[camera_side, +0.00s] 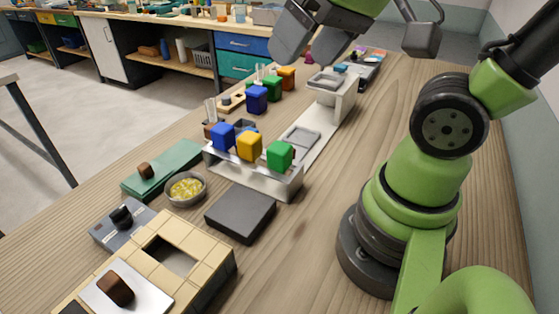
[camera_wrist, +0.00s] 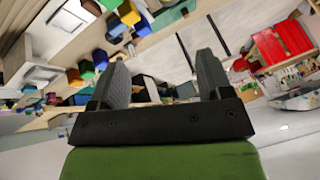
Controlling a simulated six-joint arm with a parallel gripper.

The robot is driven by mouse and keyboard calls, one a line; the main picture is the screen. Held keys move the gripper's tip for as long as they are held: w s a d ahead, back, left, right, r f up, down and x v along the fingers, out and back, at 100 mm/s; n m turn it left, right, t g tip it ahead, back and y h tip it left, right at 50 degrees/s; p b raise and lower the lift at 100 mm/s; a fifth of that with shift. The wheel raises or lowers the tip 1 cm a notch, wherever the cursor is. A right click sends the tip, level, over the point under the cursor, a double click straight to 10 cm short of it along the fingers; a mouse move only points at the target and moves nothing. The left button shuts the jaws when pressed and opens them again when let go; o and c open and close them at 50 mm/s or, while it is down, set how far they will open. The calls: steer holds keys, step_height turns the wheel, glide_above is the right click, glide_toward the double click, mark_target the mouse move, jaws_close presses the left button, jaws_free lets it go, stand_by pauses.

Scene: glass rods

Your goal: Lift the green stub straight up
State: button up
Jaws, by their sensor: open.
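A green block (camera_side: 280,155) sits at the right end of a white rack (camera_side: 255,177) in the side view, beside a yellow block (camera_side: 249,146) and a blue block (camera_side: 222,136). A second green block (camera_side: 271,88) stands farther back, between a blue block (camera_side: 257,98) and an orange block (camera_side: 286,77). I cannot tell which green one is the stub. My gripper (camera_side: 306,46) is at the top of the side view, apart from the blocks. Its jaws are open and empty in the wrist view (camera_wrist: 163,62), where small coloured blocks show at upper left.
A dark grey block (camera_side: 240,213), a small bowl (camera_side: 185,189), a green case (camera_side: 162,169) and a tan tiled box (camera_side: 205,245) lie in front of the rack. A white stand (camera_side: 332,92) is behind. Bare wood lies right of the rack.

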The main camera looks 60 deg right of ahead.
steer(key=w+d+f+n+g+h, duration=0.1)
steer(key=w+d+f+n+g, duration=0.15)
steer(key=w+f, duration=0.25)
steer(key=g, duration=0.3)
glide_above(280, 147)
step_height(280, 147, down, 6)
steer(key=shift+n+g, duration=0.25)
steer(key=shift+n, duration=0.2)
step_height(280, 147, down, 11)
steer(key=shift+r, duration=0.1)
steer(key=shift+c, duration=0.2)
steer(key=c, duration=1)
